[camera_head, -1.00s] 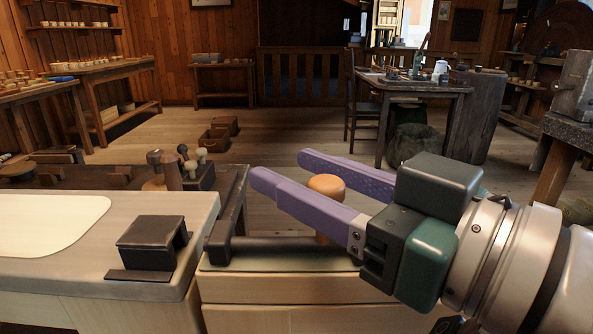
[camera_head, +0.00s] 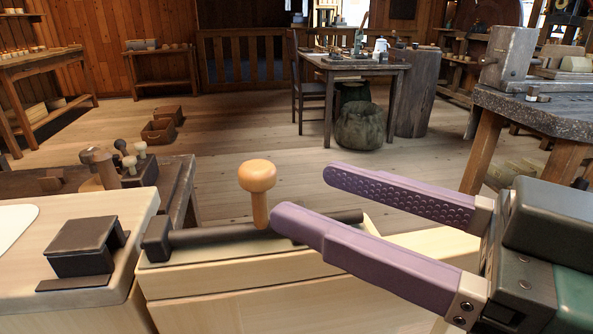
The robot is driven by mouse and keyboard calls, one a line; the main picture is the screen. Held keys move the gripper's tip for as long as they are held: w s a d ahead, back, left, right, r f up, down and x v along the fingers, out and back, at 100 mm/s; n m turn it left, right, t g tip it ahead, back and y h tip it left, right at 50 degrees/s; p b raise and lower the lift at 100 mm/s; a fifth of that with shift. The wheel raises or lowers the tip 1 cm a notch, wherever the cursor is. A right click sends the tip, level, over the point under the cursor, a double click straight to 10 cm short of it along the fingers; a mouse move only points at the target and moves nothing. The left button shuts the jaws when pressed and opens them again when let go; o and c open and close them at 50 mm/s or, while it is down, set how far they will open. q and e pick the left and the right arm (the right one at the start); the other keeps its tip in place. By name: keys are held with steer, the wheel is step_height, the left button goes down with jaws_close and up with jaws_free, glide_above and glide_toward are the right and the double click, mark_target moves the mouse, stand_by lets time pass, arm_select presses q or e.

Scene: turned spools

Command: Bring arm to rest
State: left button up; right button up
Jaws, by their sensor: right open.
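My right gripper (camera_head: 305,192) comes in from the lower right with its two purple fingers spread wide and nothing between them. A turned wooden spool (camera_head: 258,178) with a round orange-tan head stands upright on the pale cabinet, just left of the fingertips. The nearer finger's tip is close to the spool's stem in the picture; I cannot tell whether they touch. My left gripper is out of view.
A dark bar (camera_head: 203,236) lies along the top of the pale cabinet (camera_head: 230,277). A black bracket (camera_head: 87,248) sits on the pale counter at left. Several turned pieces stand on the dark bench behind. A stone-topped bench (camera_head: 545,112) is at right. Open floor lies beyond.

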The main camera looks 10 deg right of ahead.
steer(key=shift+s+d, duration=0.15)
steer(key=shift+s, duration=0.05)
steer(key=shift+r, duration=0.1)
